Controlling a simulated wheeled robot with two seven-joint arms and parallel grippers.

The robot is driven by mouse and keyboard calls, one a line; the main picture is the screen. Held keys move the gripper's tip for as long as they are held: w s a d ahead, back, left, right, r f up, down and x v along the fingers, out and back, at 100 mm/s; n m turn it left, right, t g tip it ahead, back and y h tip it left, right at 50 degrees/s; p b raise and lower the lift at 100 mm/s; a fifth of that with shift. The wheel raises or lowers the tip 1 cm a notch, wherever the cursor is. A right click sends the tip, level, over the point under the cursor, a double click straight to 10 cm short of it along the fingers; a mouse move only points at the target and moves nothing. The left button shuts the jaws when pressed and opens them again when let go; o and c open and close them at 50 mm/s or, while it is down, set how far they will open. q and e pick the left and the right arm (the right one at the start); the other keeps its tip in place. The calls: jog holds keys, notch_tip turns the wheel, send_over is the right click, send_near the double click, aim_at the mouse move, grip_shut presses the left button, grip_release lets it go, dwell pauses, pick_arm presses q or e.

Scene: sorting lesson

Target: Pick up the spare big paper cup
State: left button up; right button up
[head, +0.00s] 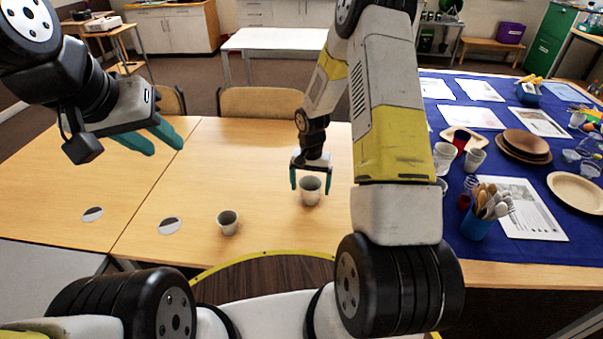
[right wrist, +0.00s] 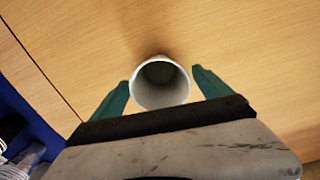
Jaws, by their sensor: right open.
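A big paper cup (head: 311,191), pale grey-white, stands upright on the wooden table. My right gripper (head: 310,187) is open over it, with one teal finger on either side. In the right wrist view the cup (right wrist: 160,97) shows its open mouth, between the fingertips of the right gripper (right wrist: 161,80). Small gaps seem to show beside the cup, and it is not clamped. A smaller cup (head: 228,223) stands on the table to the left. My left gripper (head: 166,149) is above the table at the left, empty, its two fingers apart.
Two white discs (head: 169,226) lie on the wooden table (head: 190,180) at the left. The blue-covered table (head: 455,215) on the right holds cups (head: 444,157), brown bowls (head: 525,144), a plate and a blue holder of cutlery (head: 475,227). Chairs (head: 262,103) stand behind.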

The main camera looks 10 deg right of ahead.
jog(key=c, duration=1.3)
jog(key=shift+c, duration=0.2)
jog(key=shift+r, duration=0.15)
